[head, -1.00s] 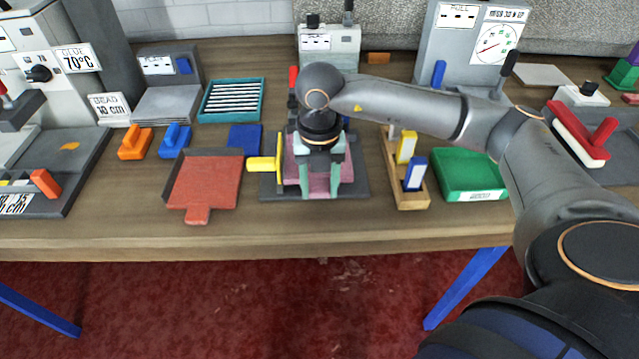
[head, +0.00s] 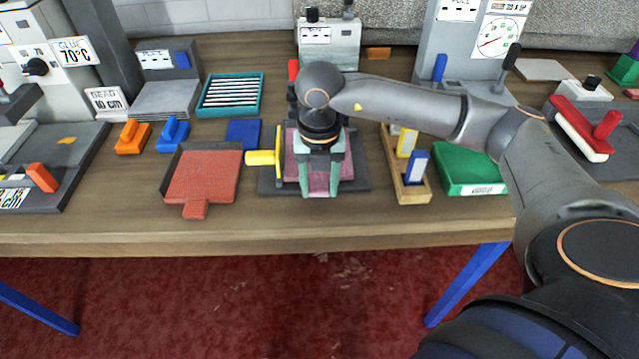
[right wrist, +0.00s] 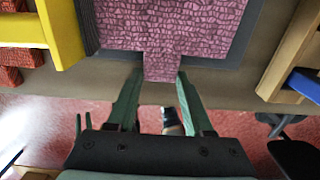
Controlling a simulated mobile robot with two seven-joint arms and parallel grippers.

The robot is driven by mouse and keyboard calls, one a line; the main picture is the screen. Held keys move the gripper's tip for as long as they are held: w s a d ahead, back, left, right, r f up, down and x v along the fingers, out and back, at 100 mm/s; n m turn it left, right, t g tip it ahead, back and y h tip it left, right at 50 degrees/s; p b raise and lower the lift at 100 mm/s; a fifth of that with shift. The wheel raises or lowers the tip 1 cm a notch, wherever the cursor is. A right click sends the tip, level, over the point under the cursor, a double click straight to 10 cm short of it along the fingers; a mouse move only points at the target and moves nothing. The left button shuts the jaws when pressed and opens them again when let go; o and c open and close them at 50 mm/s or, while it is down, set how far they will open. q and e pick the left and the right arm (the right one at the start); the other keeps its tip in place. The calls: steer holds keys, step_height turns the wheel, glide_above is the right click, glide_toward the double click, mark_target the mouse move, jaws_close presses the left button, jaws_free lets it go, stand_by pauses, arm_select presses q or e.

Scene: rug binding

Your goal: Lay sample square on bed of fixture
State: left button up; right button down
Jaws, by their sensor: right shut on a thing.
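The sample square is a pink, woven-looking piece (head: 290,170) with a small front tab. It is over the dark grey bed of the fixture (head: 362,184), which has a yellow clamp with a handle (head: 262,158) on its left. My right gripper (head: 319,190) is shut on the tab from its two sides, and hides the square's middle in the head view. In the right wrist view the square (right wrist: 170,24) looks roughly parallel to the bed, with a dark border showing beside it. I cannot tell whether it touches the bed. My left gripper is out of view.
A red square on a grey tray (head: 203,178) lies left of the fixture, with a blue block (head: 243,133) behind it. A wooden rack (head: 411,194) with yellow and blue pieces and a green tray (head: 468,168) stand to the right. The table's front strip is clear.

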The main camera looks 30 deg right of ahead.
steer(key=shift+s+f, duration=0.25)
steer(key=shift+f, duration=0.25)
steer(key=c, duration=0.7)
jaws_free()
steer(key=shift+a, duration=0.1)
steer(key=o, duration=0.3)
steer(key=shift+w, duration=0.25)
steer(key=shift+o, duration=1)
steer(key=shift+r, duration=0.15)
